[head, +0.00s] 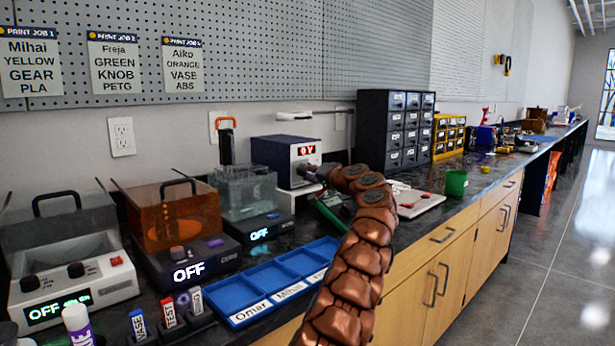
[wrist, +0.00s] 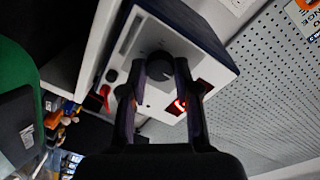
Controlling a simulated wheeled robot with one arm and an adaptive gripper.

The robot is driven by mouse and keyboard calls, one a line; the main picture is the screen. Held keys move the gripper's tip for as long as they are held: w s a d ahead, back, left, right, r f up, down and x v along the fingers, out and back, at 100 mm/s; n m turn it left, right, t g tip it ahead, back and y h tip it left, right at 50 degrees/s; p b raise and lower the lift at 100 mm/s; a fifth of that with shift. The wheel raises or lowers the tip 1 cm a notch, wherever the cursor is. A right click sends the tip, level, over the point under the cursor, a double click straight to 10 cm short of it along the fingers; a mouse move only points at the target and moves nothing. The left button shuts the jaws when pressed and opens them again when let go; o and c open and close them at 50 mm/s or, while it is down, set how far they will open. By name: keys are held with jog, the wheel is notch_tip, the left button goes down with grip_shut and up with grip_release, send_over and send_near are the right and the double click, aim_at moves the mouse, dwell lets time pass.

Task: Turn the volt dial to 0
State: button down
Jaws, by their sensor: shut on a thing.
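The power supply (head: 282,155) is a dark blue box with a light front, on the bench against the wall. Its red display (head: 306,150) seems to read 0V. The black volt dial (wrist: 160,66) shows on the light front in the wrist view. My gripper (wrist: 160,75) is shut on this dial, one dark finger on each side. In the head view my gripper (head: 313,172) is at the supply's front, and it hides most of the dial. In the wrist view the red display (wrist: 178,104) is partly covered by a finger.
A clear tank (head: 245,190) on a base showing OFF stands left of the supply. Blue trays (head: 240,297) with name labels lie in front. A dark drawer cabinet (head: 372,130) stands to the right. A green cup (head: 456,182) is near the bench edge.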

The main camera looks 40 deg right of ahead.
jog(key=shift+a, duration=0.1)
jog(key=c, duration=0.8)
grip_release()
jog(key=shift+c, duration=0.2)
jog(key=shift+s, duration=0.1)
jog(key=s, duration=0.8)
jog(key=shift+s+a+r, duration=0.25)
jog(key=shift+s+r, duration=0.1)
jog(key=shift+s+d+f, duration=0.1)
jog(key=shift+s+d, duration=0.15)
jog(key=shift+s, duration=0.25)
jog(key=shift+s+d+f, duration=0.1)
jog(key=shift+s+d, duration=0.1)
jog(key=shift+s, duration=0.25)
jog(key=shift+s+a, duration=0.15)
jog(key=shift+s, duration=0.1)
jog(key=shift+a+r, duration=0.1)
